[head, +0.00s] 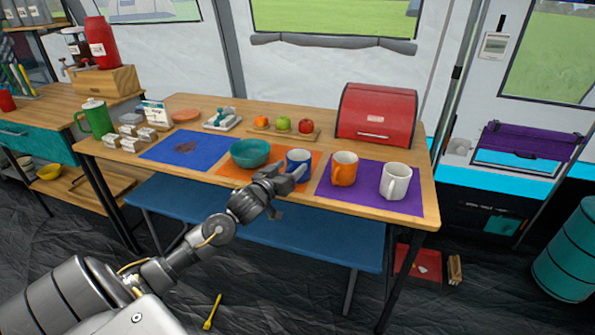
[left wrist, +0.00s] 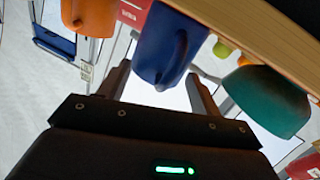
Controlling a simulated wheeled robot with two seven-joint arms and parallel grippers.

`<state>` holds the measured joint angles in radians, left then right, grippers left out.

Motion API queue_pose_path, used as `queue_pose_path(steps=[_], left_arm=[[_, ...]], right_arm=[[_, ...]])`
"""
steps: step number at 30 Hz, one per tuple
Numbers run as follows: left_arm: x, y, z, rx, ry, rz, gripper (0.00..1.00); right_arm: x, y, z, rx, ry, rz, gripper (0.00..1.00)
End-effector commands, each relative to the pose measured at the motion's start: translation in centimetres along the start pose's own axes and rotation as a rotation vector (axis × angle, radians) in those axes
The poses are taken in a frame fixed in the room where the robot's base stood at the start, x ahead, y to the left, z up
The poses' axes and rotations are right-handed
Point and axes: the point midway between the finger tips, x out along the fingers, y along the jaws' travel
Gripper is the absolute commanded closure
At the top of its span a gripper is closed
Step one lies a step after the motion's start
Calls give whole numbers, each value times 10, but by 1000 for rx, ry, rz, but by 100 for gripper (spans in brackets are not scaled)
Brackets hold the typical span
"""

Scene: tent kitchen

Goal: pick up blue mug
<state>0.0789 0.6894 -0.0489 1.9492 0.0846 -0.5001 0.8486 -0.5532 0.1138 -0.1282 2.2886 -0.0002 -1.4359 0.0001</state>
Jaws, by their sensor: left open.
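The blue mug (head: 298,157) stands at the table's front edge, between a teal bowl and an orange mug. In the left wrist view the blue mug (left wrist: 163,45) is close, with its handle facing my gripper. My left gripper (head: 285,182) is at the table's front edge, just in front of the blue mug, and hides its lower part in the head view. In the left wrist view the fingers of my gripper (left wrist: 160,88) are apart, and the mug's handle side shows in the gap between them. I cannot tell whether they touch the mug. My right gripper is not in view.
The teal bowl (head: 250,153) is close on the left. The orange mug (head: 344,168) and a white mug (head: 395,181) stand on a purple mat (head: 369,200) to the right. A red bread box (head: 376,117) and a board with fruit (head: 300,137) are behind.

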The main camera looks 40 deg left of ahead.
Motion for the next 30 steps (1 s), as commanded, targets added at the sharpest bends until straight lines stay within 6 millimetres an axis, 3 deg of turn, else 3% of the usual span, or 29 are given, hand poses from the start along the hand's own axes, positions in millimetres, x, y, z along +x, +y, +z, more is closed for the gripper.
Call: queue_pose_path(steps=[3, 18, 30], left_arm=[[0, 0, 0, 0, 0, 0, 36], [0, 0, 0, 1, -1, 0, 100], [-1, 0, 0, 0, -1, 0, 100]], right_arm=[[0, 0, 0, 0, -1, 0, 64], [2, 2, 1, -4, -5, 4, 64], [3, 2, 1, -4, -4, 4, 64]])
